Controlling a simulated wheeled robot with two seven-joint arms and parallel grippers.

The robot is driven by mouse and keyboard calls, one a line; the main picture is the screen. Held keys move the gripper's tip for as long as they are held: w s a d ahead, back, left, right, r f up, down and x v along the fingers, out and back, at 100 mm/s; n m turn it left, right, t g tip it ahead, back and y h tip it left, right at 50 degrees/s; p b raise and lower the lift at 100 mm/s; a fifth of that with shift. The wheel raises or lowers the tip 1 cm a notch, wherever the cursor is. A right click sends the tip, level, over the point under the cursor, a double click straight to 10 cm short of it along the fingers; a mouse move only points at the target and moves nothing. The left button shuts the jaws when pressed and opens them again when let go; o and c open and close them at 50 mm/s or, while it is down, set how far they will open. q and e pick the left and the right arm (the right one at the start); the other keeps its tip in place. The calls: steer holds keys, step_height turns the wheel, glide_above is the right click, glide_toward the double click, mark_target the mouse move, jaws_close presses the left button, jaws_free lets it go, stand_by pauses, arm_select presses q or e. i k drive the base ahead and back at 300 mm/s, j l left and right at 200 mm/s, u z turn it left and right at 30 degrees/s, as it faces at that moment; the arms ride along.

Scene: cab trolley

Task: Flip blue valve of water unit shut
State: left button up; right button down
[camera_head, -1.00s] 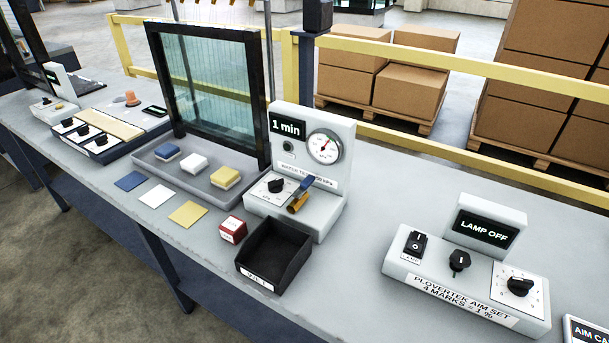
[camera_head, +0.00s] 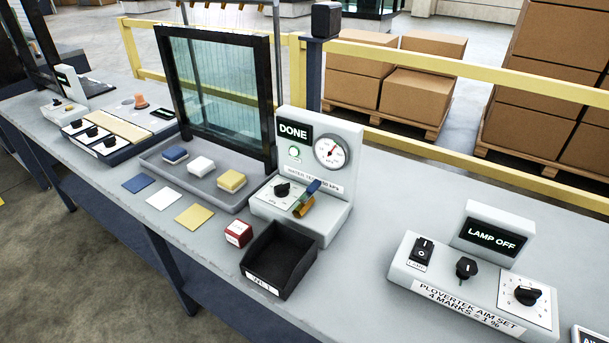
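The water unit (camera_head: 322,213) is a pale grey box on the bench. Its upright panel has a dark display (camera_head: 293,133) reading "DONE", a small round greenish light (camera_head: 294,152) and a round dial gauge (camera_head: 331,152). On its sloped lower face are a black knob (camera_head: 283,190) and a brass fitting (camera_head: 303,206) with a blue valve lever (camera_head: 313,187). The lever appears to lie in line with the brass body, pointing up and back. Neither of my grippers is in view.
A black open bin (camera_head: 280,259) and a small red box (camera_head: 239,233) stand in front of the unit. A framed glass pane (camera_head: 220,90) rises from a grey tray with sponges at left. A lamp unit (camera_head: 474,283) reading "LAMP OFF" sits at right, with clear bench between.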

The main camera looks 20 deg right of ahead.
mark_target(316, 184)
steer(key=i+j+z, duration=0.25)
steer(key=z, duration=0.15)
steer(key=i+j+z, duration=0.2)
steer(key=z, duration=0.2)
steer(key=i+j+z, duration=0.1)
steer(key=j+z, duration=0.3)
steer(key=i+j+z, duration=0.1)
steer(key=j+z, duration=0.7)
steer(key=j, duration=0.1)
